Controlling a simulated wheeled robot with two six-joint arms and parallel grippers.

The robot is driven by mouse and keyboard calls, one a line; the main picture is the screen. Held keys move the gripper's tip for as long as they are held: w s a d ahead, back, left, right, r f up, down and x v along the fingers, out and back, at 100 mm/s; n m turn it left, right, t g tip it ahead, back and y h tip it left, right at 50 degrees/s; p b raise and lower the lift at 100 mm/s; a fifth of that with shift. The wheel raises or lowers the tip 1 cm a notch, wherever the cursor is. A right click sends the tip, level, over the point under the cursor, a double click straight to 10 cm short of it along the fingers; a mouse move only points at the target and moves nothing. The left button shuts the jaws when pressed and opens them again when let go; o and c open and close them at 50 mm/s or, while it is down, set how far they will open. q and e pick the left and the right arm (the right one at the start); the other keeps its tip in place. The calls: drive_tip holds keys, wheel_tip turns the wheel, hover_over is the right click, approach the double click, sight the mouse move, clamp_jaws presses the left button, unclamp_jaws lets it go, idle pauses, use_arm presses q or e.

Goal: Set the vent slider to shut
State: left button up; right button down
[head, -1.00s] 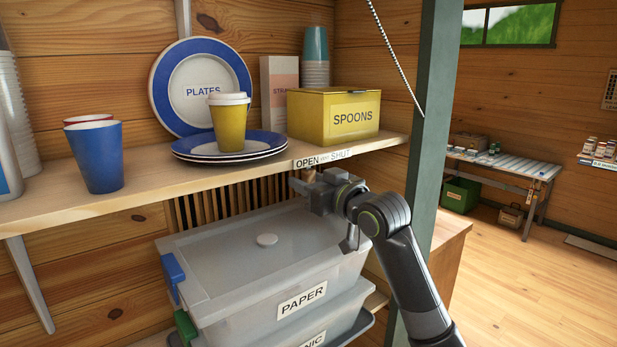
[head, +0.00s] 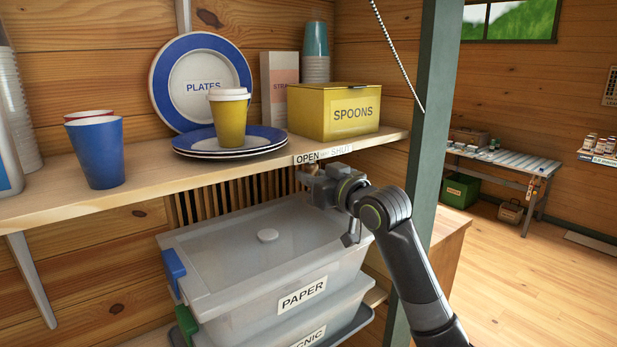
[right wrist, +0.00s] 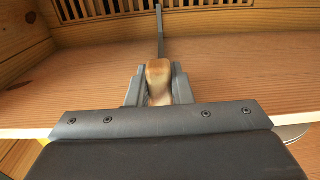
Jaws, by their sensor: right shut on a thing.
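The vent (head: 225,198) is a row of upright wooden slats in the back wall under the shelf; dark gaps show between slats. It also shows at the top of the right wrist view (right wrist: 190,8). A label strip (head: 322,155) on the shelf's front edge reads OPEN at left and SHUT at right. My right gripper (head: 305,178) is just below this label. In the right wrist view its fingers (right wrist: 159,88) are shut on the slider's wooden knob (right wrist: 159,72), on a grey metal rod (right wrist: 160,35) running toward the vent. The rod's far end is unclear.
A lidded grey bin (head: 215,260) marked PAPER stands below my gripper. The shelf (head: 140,193) above holds a yellow SPOONS box (head: 310,112), plates (head: 228,152) and cups (head: 95,153). A green post (head: 432,130) stands right of my gripper.

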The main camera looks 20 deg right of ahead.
drive_tip(key=d, duration=0.1)
drive_tip(key=w+d, duration=0.1)
drive_tip(key=d, duration=0.2)
drive_tip(key=shift+w+d+r, duration=0.1)
drive_tip(key=shift+w, duration=0.15)
drive_tip(key=c, duration=1.6)
unclamp_jaws()
drive_tip(key=o, duration=0.3)
drive_tip(key=shift+w+d, duration=0.1)
drive_tip(key=shift+d, duration=0.2)
drive_tip(key=shift+a, duration=0.1)
drive_tip(key=shift+b+v, duration=3.15)
drive_tip(key=shift+v, duration=5.6)
